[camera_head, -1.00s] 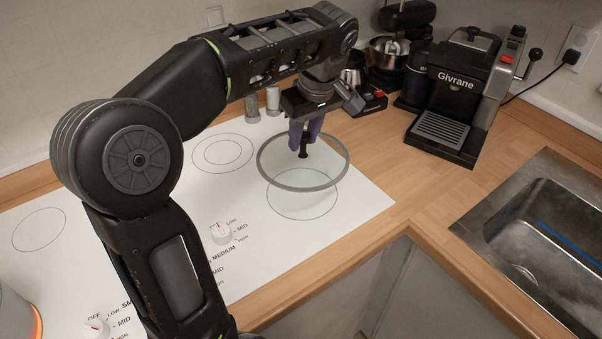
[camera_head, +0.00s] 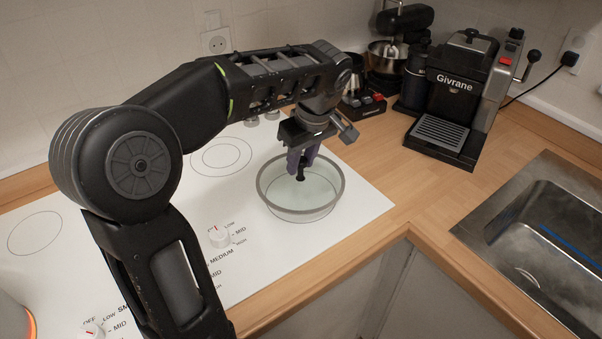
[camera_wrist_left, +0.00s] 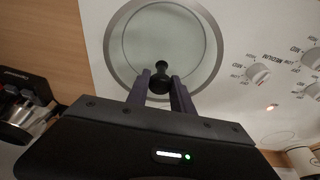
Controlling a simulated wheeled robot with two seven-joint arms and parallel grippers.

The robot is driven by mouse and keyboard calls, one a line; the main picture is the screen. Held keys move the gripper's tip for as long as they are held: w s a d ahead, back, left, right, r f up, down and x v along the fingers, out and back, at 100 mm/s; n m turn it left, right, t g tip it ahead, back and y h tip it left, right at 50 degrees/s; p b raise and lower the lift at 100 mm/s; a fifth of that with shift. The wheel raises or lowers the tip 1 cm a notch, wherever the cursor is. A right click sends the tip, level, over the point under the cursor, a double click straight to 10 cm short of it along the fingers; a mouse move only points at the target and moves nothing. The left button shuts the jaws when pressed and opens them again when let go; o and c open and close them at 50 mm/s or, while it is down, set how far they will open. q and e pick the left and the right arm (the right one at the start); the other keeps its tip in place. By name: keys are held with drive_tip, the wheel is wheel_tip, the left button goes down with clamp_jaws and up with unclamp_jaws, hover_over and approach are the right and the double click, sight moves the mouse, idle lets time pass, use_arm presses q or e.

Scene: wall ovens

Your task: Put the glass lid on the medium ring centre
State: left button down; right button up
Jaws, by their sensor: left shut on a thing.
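The glass lid (camera_head: 342,186) is clear with a grey rim and a black knob (camera_head: 300,175). My left gripper (camera_head: 301,163) is shut on the knob from above. The lid looks level, low over the front right ring (camera_head: 301,222) of the white hob. Part of that ring's outline shows just below the near rim; I cannot tell whether the lid touches the hob. In the left wrist view the lid's rim (camera_wrist_left: 113,42) shows below the fingers (camera_wrist_left: 162,88), around the knob. My right gripper is not in view.
The white hob (camera_head: 345,222) has another ring (camera_head: 221,156) behind and one at far left (camera_head: 35,232). A coffee machine (camera_head: 462,95) and a sink (camera_head: 545,235) are at right. Bare wood counter (camera_head: 400,170) lies between.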

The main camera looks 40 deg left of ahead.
sight(303, 167)
use_arm(q)
drive_tip(key=shift+f, duration=1.85)
drive_tip(key=shift+f, duration=0.2)
drive_tip(key=c, duration=1.1)
unclamp_jaws()
drive_tip(key=shift+r, duration=0.1)
